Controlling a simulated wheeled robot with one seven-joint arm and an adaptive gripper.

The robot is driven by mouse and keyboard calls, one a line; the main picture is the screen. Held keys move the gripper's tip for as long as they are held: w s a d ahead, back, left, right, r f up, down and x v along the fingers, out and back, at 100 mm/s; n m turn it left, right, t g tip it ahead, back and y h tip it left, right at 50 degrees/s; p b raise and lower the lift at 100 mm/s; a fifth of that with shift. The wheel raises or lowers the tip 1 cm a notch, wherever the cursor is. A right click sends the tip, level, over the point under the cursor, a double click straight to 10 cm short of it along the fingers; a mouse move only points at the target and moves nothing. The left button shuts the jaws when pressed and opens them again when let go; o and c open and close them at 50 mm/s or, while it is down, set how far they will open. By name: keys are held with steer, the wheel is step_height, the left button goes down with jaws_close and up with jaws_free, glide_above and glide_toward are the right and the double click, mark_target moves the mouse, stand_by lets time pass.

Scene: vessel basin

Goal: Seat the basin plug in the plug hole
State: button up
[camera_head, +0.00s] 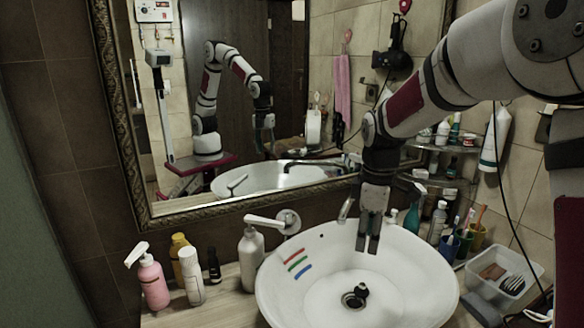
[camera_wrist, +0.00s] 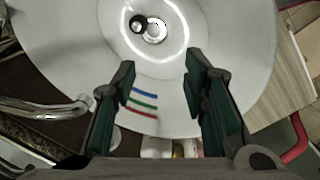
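The black basin plug (camera_head: 361,290) lies at the bottom of the white basin (camera_head: 415,275). It is at the edge of the metal-rimmed plug hole (camera_head: 349,300), off its centre. In the wrist view the plug (camera_wrist: 138,24) overlaps one side of the bright plug hole (camera_wrist: 156,31); I cannot tell whether it rests partly on the rim. My gripper (camera_head: 367,246) points down above the basin, behind and above the plug, apart from it. In the wrist view my gripper (camera_wrist: 160,76) has its two fingers wide apart with nothing between them.
The tap (camera_head: 346,208) stands at the basin's back rim, close to my gripper. A pink soap bottle (camera_head: 152,280) and a white pump bottle (camera_head: 251,255) stand left. Cups with brushes and a clear tray (camera_head: 503,275) stand right. A mirror is behind. The basin's inside is otherwise clear.

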steer(key=s+r+m+t, duration=0.2)
steer(key=s+r+m, duration=0.65)
steer(key=s, duration=0.65)
steer(key=s+r+m+t, duration=0.1)
steer(key=s+m, duration=0.4)
steer(key=s, duration=0.7)
steer(key=shift+s+r+t, duration=0.15)
steer(key=shift+s+t, duration=0.25)
steer(key=shift+t, duration=0.4)
steer(key=shift+d, duration=0.1)
